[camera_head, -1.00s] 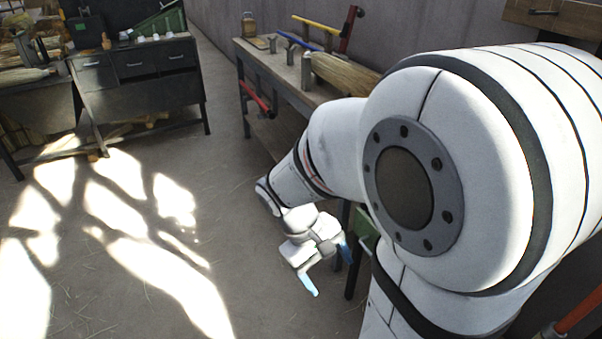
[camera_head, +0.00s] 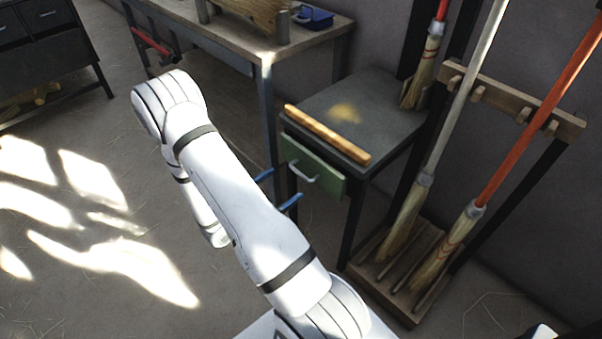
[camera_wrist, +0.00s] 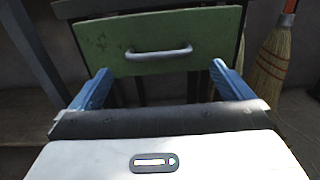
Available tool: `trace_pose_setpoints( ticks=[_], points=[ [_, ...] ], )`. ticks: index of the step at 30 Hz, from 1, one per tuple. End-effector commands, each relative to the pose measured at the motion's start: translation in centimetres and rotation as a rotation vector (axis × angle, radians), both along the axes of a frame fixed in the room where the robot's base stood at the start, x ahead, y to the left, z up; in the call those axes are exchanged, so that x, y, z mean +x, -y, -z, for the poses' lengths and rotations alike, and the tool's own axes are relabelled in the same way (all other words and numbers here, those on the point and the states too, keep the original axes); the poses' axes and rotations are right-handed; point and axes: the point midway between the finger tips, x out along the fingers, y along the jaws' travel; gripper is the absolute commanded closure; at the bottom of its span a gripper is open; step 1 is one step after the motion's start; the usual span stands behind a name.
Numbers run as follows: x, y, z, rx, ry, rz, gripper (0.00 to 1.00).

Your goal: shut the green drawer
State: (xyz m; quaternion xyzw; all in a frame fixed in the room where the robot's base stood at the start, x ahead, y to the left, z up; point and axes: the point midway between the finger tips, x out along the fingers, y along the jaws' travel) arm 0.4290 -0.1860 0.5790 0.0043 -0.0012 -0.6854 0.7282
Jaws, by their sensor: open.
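The green drawer (camera_head: 314,168) is in the dark side table (camera_head: 352,112), at the middle of the head view. Its front stands out a little from the table, and it has a grey bar handle (camera_head: 303,174). In the wrist view the green front (camera_wrist: 150,38) and handle (camera_wrist: 159,52) lie straight ahead. My gripper (camera_head: 278,189) is open and empty, with two blue fingers in front of the drawer. In the wrist view the fingers (camera_wrist: 162,88) are spread to either side of the handle, apart from it. The drawer's inside is hidden.
A wooden strip (camera_head: 327,134) lies along the table's front edge. A workbench (camera_head: 250,40) stands to the left. At right a rack (camera_head: 520,105) holds brooms, with an orange-handled broom (camera_head: 540,125) among them. Open floor (camera_head: 130,235) lies to the left.

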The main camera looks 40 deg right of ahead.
Motion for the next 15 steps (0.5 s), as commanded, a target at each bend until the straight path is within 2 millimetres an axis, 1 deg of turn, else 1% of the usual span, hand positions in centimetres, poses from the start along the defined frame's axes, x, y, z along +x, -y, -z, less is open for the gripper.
trace_pose_setpoints(
  ticks=[1, 5, 15],
  points=[
    [0.1, 0.1, 0.3, -0.003, -0.007, -0.01, 0.0],
    [0.3, 1.2, 0.5, -0.006, -0.009, -0.015, 0.0],
    [0.6, 6.1, 0.5, -0.005, -0.008, -0.014, 0.0]
  ],
)
